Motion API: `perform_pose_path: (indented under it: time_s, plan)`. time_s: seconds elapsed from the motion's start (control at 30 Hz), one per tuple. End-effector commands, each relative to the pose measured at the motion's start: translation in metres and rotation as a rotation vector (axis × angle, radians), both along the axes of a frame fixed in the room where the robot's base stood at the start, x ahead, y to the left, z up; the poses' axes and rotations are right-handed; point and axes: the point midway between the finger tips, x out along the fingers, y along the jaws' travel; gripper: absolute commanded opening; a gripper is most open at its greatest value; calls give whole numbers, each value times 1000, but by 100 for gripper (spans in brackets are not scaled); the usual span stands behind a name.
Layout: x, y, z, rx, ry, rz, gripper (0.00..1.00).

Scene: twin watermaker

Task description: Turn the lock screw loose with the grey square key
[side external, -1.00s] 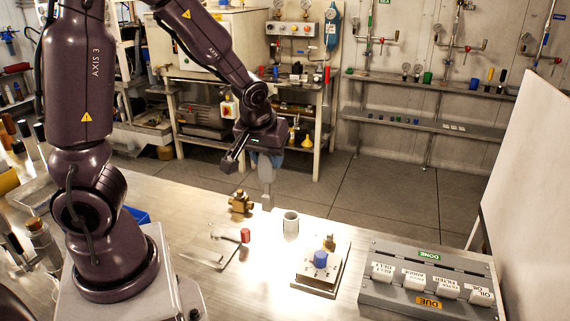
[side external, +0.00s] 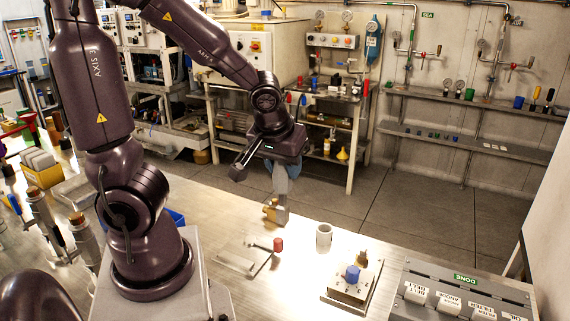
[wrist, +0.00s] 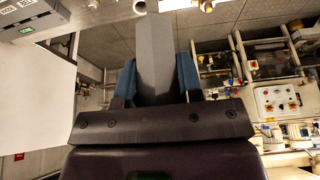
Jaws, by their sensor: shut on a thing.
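The grey square key (side external: 281,196) hangs below my gripper (side external: 280,170) in the side external view, roughly upright. In the wrist view, the grey key (wrist: 153,50) is between the blue fingers of my gripper (wrist: 156,80), which are shut on it. A brass valve (side external: 271,211) is partly hidden behind the key's lower end; I cannot tell whether they touch. A metal block (side external: 341,291) with a blue knob (side external: 353,272) and a brass fitting (side external: 362,257) sits to the right. I cannot clearly make out the lock screw.
A white cup (side external: 324,236) stands between the key and the block. A red-capped piece (side external: 278,245) and thin metal tools lie on the bench nearer the camera. A grey labelled panel (side external: 462,286) stands at the right. The bench's back edge is close to the valve.

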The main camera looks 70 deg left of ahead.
Motion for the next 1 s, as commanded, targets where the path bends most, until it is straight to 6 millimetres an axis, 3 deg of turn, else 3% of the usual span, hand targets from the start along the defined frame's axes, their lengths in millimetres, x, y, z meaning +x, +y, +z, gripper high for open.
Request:
perform_pose_path:
  time_s: [0.03, 0.17, 0.47, 0.63, 0.83, 1.0]
  plan:
    - [0, 0, 0, 1, -1, 0, 27]
    - [0, 0, 0, 0, -1, 0, 0]
    - [0, 0, 0, 0, 0, -14, 0]
    - [8, -5, 2, 0, -3, -134, 0]
    - [42, -35, 5, 0, 1, -409, 0]
    - [76, -69, -4, -1, 3, -641, 0]
